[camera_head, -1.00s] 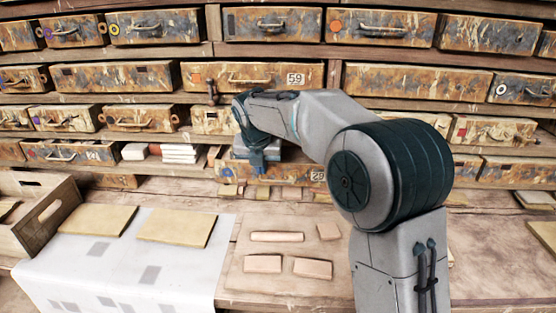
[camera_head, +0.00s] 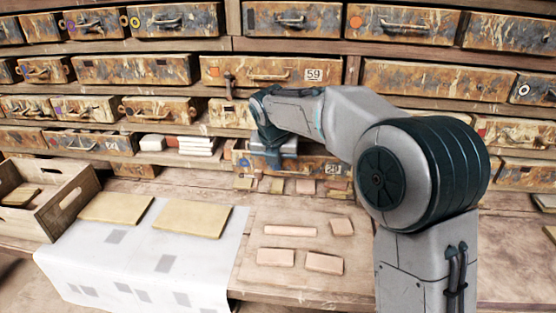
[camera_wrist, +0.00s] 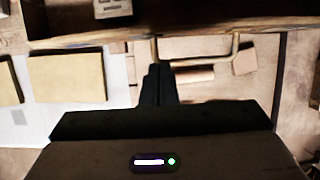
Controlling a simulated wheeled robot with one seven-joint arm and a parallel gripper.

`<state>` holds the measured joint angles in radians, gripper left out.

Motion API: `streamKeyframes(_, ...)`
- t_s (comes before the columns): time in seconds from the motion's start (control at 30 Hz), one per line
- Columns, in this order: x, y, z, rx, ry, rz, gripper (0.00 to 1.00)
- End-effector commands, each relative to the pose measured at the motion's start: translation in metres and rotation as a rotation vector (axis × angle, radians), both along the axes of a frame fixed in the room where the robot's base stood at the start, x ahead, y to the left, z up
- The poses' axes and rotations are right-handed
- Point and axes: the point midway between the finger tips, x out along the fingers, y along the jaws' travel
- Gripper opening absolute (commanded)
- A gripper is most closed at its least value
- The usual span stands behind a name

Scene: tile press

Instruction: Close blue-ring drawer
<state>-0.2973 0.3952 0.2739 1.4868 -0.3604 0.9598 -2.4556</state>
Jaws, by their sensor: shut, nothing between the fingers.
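The drawer numbered 29 (camera_head: 310,165) is in the lowest drawer row in the head view, partly hidden behind my gripper. A small bluish mark shows near its left end, but I cannot tell clearly that it is a ring. My gripper (camera_head: 272,163) is in front of this drawer's left half. In the wrist view my gripper (camera_wrist: 158,72) is shut and empty. Its fingertips are close to a thin pale handle-like bar (camera_wrist: 205,61) below a dark drawer edge; I cannot tell whether they touch. How far the drawer stands out is unclear.
Above is the drawer numbered 59 (camera_head: 265,70) among several other drawers. Small tiles (camera_head: 290,231) lie on the bench below. A white sheet (camera_head: 130,262) with two tan slabs and a wooden crate (camera_head: 68,195) are at left. White blocks (camera_head: 195,145) sit on the shelf.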

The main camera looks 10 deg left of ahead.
Motion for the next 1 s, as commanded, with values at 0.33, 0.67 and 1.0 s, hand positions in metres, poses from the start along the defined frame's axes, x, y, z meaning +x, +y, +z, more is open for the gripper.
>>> streamKeyframes(0.33, -0.032, -0.002, 0.066, 0.000, 0.000, -0.003, 0.00)
streamKeyframes(0.67, -0.038, -0.010, 0.088, 0.011, -0.014, -0.042, 0.00)
streamKeyframes(1.0, 0.014, -0.134, 0.043, 0.281, -0.278, -0.597, 0.00)
